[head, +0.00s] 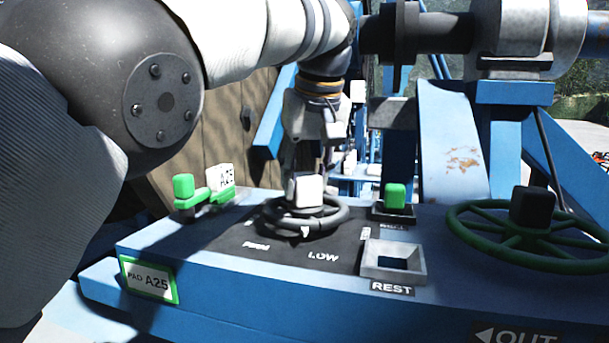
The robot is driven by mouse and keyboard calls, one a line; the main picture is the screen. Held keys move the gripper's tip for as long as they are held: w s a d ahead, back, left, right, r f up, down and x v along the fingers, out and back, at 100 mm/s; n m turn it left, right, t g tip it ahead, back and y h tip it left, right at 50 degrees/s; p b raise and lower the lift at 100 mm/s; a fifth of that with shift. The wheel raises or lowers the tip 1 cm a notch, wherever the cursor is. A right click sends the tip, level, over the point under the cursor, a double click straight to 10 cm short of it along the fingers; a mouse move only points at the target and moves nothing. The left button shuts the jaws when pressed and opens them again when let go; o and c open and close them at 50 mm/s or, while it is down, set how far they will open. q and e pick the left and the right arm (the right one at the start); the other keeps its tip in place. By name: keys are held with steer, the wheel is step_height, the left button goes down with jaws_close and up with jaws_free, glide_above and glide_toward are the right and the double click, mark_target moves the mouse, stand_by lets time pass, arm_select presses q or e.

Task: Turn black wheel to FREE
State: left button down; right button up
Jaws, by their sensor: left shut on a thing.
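The black wheel (325,223) lies flat on the dark panel on top of the blue console, in the middle of the head view. A white block-shaped knob (308,191) stands on it. My left gripper (309,174) points down from above and is shut on the white knob; its fingertips are partly hidden. A small white mark shows at the wheel's front edge. In front of the wheel are a label "LOW" (323,257) and another label (257,245) that I cannot read surely. I see no readable FREE label. My right gripper is not in view.
A green-knobbed lever (183,187) and an A25 tag stand left of the wheel. Right are a green block (395,196), a grey square socket (393,262) marked REST, and a large green wheel (480,231) with a black knob (532,207). Blue framework rises behind.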

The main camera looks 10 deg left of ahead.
arm_select(q)
steer(key=shift+f+n+y+b, duration=0.15)
steer(key=shift+n+y+b, duration=0.15)
steer(key=shift+n, duration=0.9)
steer(key=shift+g, duration=0.3)
steer(key=c, duration=1)
jaws_free()
steer(key=shift+c, duration=0.2)
steer(key=shift+r, duration=0.2)
